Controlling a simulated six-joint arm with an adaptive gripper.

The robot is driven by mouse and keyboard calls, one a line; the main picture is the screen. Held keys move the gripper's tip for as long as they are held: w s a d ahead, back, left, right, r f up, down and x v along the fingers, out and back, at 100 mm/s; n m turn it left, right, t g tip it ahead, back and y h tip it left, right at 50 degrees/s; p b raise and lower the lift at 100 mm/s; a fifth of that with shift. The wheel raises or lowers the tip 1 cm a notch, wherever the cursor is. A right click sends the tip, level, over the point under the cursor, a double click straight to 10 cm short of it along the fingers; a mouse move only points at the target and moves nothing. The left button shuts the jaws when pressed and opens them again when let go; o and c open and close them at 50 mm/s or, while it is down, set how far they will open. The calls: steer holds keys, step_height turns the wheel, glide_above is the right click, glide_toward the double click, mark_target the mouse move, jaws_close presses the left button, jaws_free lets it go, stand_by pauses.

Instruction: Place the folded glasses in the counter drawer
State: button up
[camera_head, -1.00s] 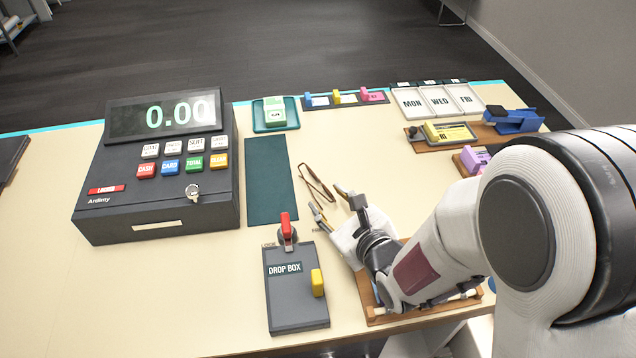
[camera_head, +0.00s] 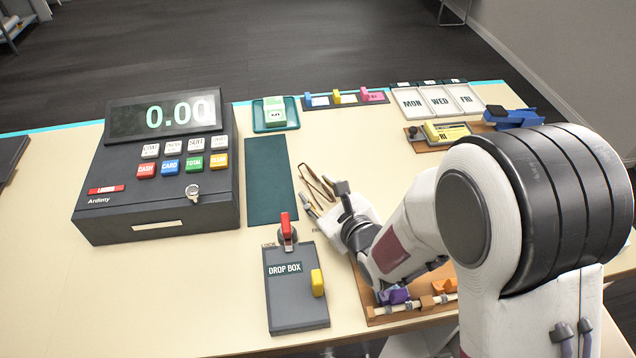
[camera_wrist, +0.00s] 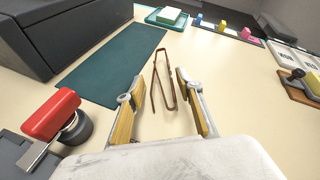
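The folded glasses (camera_head: 318,182) lie on the counter, thin and brown, just right of the dark green mat. In the wrist view the glasses (camera_wrist: 168,55) lie ahead, with their near end between my fingertips. My gripper (camera_head: 323,202) is low over the counter at the near end of the glasses. In the wrist view my gripper (camera_wrist: 168,85) is open, with a finger on each side and clear gaps to the glasses. The counter drawer is not clearly visible; a white part (camera_head: 425,340) below the front edge cannot be identified for certain.
A grey drop box (camera_head: 290,300) with a red-handled lever (camera_head: 286,225) stands left of my gripper. The cash register (camera_head: 160,190) is farther left, past the green mat (camera_head: 270,185). A wooden board (camera_head: 375,312) with clips lies at the front edge.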

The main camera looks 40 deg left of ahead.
mark_target(320, 193)
steer(key=c, duration=0.7)
steer(key=shift+r, duration=0.1)
steer(key=shift+r, duration=4.9)
